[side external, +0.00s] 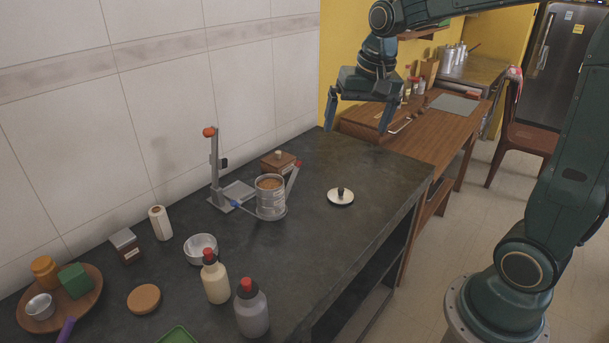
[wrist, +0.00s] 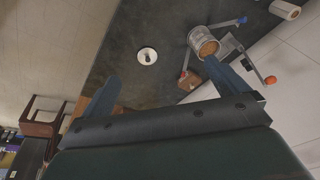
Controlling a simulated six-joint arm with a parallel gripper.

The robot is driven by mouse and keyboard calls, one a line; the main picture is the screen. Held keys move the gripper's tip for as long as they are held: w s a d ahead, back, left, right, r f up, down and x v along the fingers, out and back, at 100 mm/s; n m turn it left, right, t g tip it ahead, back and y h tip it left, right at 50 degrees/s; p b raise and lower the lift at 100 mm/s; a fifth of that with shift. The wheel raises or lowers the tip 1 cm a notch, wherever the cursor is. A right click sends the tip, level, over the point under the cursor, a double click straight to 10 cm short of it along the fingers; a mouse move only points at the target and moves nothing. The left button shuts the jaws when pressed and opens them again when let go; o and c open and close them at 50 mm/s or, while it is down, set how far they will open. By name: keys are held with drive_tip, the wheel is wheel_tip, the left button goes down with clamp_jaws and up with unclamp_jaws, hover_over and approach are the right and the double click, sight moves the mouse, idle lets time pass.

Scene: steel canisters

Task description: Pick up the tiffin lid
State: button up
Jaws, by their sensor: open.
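The tiffin lid (side external: 340,197) is a small round metal disc with a dark knob on top. It lies flat on the dark counter, knob up, right of the steel canister (side external: 271,198). It also shows in the wrist view (wrist: 147,56), clear of the fingers. My gripper (side external: 358,117) is open and empty, high above the far end of the counter. In the wrist view its two blue-green fingers (wrist: 165,85) are spread wide, with the lid beyond them. The canister has a brown top or contents and stands in a metal stand with red and blue-tipped arms.
A wooden box (side external: 277,163) sits behind the canister. A steel bowl (side external: 201,249), two red-capped bottles (side external: 215,282) and a round wooden tray (side external: 75,315) stand nearer the camera. The counter (side external: 345,240) around the lid is clear; its edge lies to the right.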

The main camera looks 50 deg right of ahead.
drive_tip(key=w+d+f+m+g, duration=0.2)
drive_tip(key=w+d+f+m, duration=0.2)
drive_tip(key=w+d+f, duration=0.35)
drive_tip(key=m, duration=0.4)
hover_over(342, 188)
wheel_tip(342, 188, down, 9)
drive_tip(key=shift+g+y, duration=0.3)
drive_tip(key=shift+g, duration=0.1)
drive_tip(key=shift+w+f, duration=0.15)
drive_tip(key=shift+f, duration=4.35)
drive_tip(key=shift+f, duration=2.55)
drive_tip(key=c, duration=1.1)
